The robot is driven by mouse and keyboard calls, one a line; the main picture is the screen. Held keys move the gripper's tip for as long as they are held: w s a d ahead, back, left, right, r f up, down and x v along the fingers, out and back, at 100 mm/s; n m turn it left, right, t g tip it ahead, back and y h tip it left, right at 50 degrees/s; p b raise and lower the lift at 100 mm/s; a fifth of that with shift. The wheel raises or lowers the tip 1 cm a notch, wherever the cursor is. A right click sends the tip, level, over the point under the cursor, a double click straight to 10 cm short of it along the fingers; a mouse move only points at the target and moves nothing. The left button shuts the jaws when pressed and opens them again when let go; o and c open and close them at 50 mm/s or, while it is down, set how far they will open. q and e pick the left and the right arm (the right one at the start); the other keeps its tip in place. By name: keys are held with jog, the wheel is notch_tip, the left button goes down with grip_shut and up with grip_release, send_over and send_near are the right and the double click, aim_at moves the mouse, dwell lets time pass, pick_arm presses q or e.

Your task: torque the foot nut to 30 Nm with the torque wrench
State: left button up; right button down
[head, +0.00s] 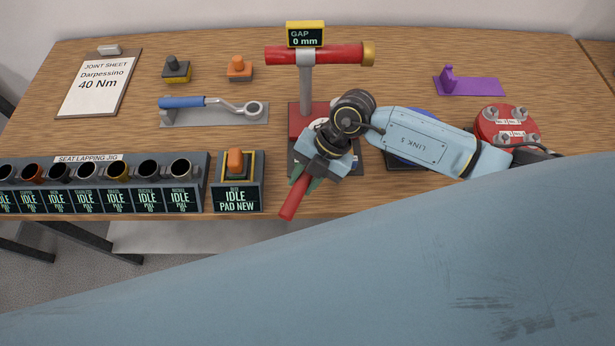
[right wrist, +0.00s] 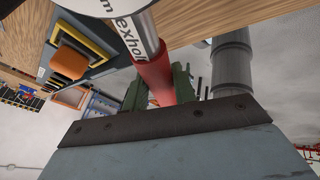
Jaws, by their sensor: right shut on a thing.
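My right gripper (head: 302,183) is shut on the red handle of a tool (head: 293,200), which I take to be the torque wrench. The handle sticks out past the bench's front edge. The right wrist view shows this red handle (right wrist: 151,76) between the green fingers (right wrist: 155,88), with a silver, lettered shaft beyond it. The wrench's head is hidden under my wrist. A stand with a red foot block (head: 300,118) and grey post carries a red tube (head: 315,54) just behind my gripper. I cannot make out the foot nut. My left gripper is not in view.
A joint sheet (head: 97,86) reads 40 Nm. A blue-handled ring spanner (head: 215,104) lies on a grey holder. A seat lapping jig (head: 100,183) and an idle pad station (head: 237,188) stand left. A red flange (head: 505,124) and purple bracket (head: 470,85) are right.

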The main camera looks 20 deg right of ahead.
jog(key=shift+w+a+r+m, duration=0.15)
jog(key=shift+w+a+m, duration=0.15)
jog(key=shift+w+a, duration=0.2)
dwell(0.7)
jog(key=shift+w+a+t, duration=0.15)
jog(key=shift+w+t, duration=0.1)
jog(key=shift+t, duration=0.05)
jog(key=shift+s+d+p, duration=0.2)
jog(key=shift+s+p, duration=0.05)
jog(key=shift+p, duration=0.05)
jog(key=shift+s+d, duration=0.4)
jog(key=shift+s, duration=0.05)
dwell(0.3)
dwell(0.4)
